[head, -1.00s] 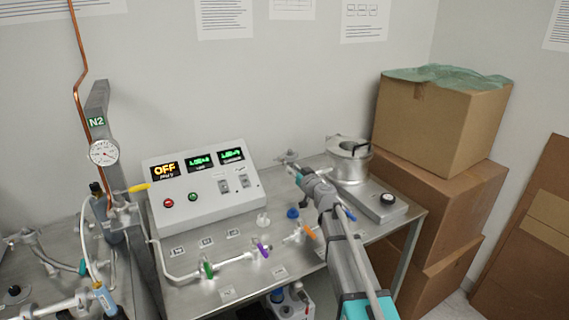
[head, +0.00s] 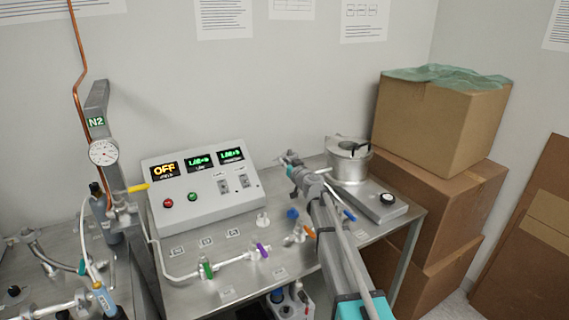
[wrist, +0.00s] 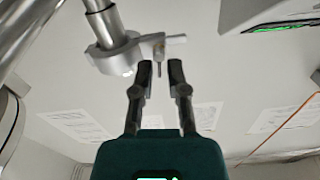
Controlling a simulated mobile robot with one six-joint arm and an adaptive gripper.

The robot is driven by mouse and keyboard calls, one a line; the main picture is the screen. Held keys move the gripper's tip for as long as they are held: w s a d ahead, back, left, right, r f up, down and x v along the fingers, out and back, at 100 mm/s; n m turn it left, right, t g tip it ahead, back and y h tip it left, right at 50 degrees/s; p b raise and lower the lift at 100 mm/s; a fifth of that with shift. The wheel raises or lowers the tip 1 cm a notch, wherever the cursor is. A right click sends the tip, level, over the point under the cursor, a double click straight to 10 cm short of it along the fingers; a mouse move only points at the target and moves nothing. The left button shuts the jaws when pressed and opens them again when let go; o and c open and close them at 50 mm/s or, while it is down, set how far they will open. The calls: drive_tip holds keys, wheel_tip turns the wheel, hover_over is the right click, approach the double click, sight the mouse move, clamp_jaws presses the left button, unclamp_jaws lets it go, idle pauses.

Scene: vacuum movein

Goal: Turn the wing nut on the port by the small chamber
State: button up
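The small chamber (head: 347,165) is a round metal pot on a flat base at the table's back right. My gripper (head: 286,157) is left of it, at the port, which it largely hides in the head view. In the wrist view the port (wrist: 115,50) is a metal pipe with a clamp ring. Its wing nut (wrist: 160,48) stands at the clamp's side on a thin bolt. My gripper (wrist: 160,70) is open there, with the bolt's end between its two dark fingertips. The fingers show a gap on both sides and do not appear to touch it.
A control box (head: 203,190) with lit displays stands left of my gripper. Stacked cardboard boxes (head: 440,125) stand at the right.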

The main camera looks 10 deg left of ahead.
clamp_jaws()
